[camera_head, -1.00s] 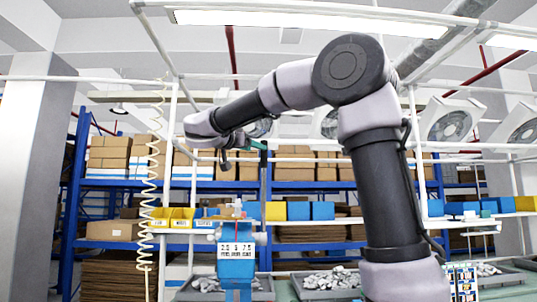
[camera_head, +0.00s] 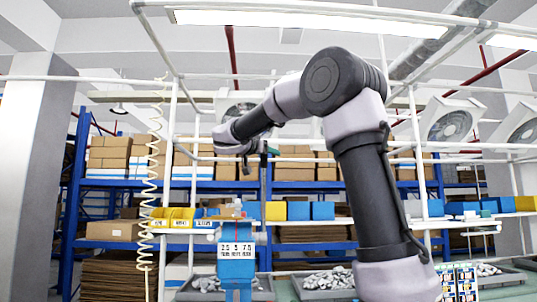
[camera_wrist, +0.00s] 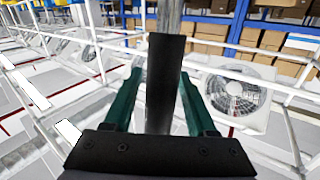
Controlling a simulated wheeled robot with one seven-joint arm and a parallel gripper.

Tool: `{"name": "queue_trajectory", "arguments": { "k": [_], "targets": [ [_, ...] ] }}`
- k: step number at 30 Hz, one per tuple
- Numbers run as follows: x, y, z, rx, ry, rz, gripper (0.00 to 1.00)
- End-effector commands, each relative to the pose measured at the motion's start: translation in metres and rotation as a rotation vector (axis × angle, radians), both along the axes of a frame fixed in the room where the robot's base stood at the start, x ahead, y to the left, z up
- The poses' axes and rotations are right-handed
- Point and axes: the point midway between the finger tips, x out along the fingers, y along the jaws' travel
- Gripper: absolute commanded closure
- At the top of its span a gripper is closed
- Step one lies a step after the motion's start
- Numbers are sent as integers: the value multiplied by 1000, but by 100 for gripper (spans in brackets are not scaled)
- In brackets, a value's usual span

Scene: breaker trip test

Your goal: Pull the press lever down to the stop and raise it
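The blue press (camera_head: 237,266), with a white number label on its front, stands at the lower middle of the head view. I cannot make out its lever for certain there. My gripper (camera_head: 262,150) is small in the head view, high above the press. In the wrist view, my gripper (camera_wrist: 160,73) has two green fingers set apart. A dark flat bar (camera_wrist: 165,85) stands between them, with a gap to the left finger; a grey metal length shows beyond it. I cannot tell whether this bar is the lever's grip, nor whether the right finger touches it.
Grey trays of metal parts (camera_head: 187,291) lie at either side of the press. A coiled cream hose (camera_head: 150,200) hangs at the left. White frame pipes (camera_head: 172,150) stand around. Blue shelves (camera_head: 110,246) with cartons and round fans (camera_head: 449,121) are behind.

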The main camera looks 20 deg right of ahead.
Motion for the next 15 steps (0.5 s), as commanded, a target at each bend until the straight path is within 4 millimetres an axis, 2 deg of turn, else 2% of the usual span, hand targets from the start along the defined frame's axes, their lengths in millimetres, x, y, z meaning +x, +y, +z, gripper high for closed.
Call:
{"name": "queue_trajectory", "arguments": {
  "k": [1, 3, 4, 15],
  "targets": [
    [0, 0, 0, 0, 0, 0, 66],
    [0, 0, 0, 0, 0, 0, 93],
    [0, 0, 0, 0, 0, 0, 100],
    [0, 0, 0, 0, 0, 0, 100]
  ]
}}
